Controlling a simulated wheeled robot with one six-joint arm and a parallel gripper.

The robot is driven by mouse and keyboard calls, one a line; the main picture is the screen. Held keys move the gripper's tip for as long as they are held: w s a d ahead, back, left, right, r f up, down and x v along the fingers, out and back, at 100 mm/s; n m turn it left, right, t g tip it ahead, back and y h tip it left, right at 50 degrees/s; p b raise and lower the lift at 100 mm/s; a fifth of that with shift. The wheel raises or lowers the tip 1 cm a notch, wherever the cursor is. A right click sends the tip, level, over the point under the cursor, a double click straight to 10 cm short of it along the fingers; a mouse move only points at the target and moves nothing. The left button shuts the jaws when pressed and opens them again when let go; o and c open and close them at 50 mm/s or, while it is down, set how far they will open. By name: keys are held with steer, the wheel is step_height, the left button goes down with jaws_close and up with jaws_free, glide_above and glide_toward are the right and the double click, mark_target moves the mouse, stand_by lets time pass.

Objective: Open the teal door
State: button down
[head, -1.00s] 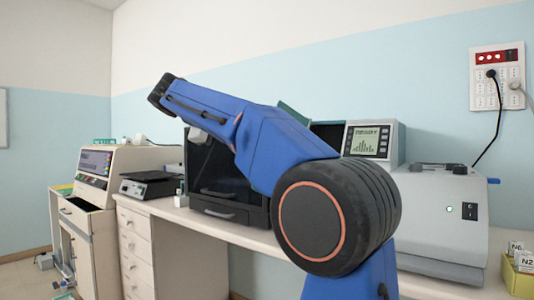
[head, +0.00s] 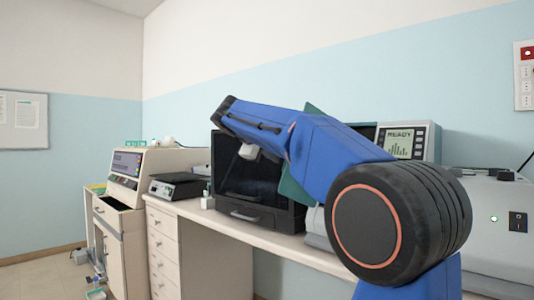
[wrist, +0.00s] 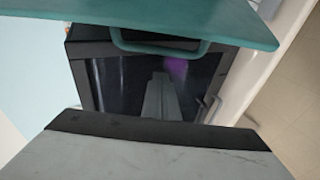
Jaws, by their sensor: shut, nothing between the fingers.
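The teal door (head: 293,188) is a flat panel beside the instrument with the READY screen (head: 405,142). It stands swung out from the instrument, and my arm covers its middle in the head view. In the wrist view, the door (wrist: 215,22) crosses the top, with a teal bar handle (wrist: 160,48) below its edge. My gripper (wrist: 159,76) is shut and empty. Its fingers point away from the camera, below the handle in the picture; I see no clear contact. In the head view, my gripper (head: 247,151) hangs left of the door, in front of a black cabinet.
The black cabinet (head: 256,216) with a glass front stands on the bench (head: 222,223) behind my gripper. A balance (head: 176,186) and a beige machine (head: 150,160) are farther left. A grey instrument (head: 490,195) stands at the right. Floor shows at the lower left.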

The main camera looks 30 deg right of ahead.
steer(key=shift+s+d+r, duration=0.1)
steer(key=shift+s+r, duration=0.05)
steer(key=shift+s, duration=0.6)
steer(key=shift+s+d+r, duration=0.1)
steer(key=shift+s+r, duration=0.05)
steer(key=shift+s, duration=0.6)
steer(key=shift+s, duration=0.1)
steer(key=s, duration=0.3)
steer(key=shift+a+r, duration=0.2)
steer(key=shift+r, duration=0.15)
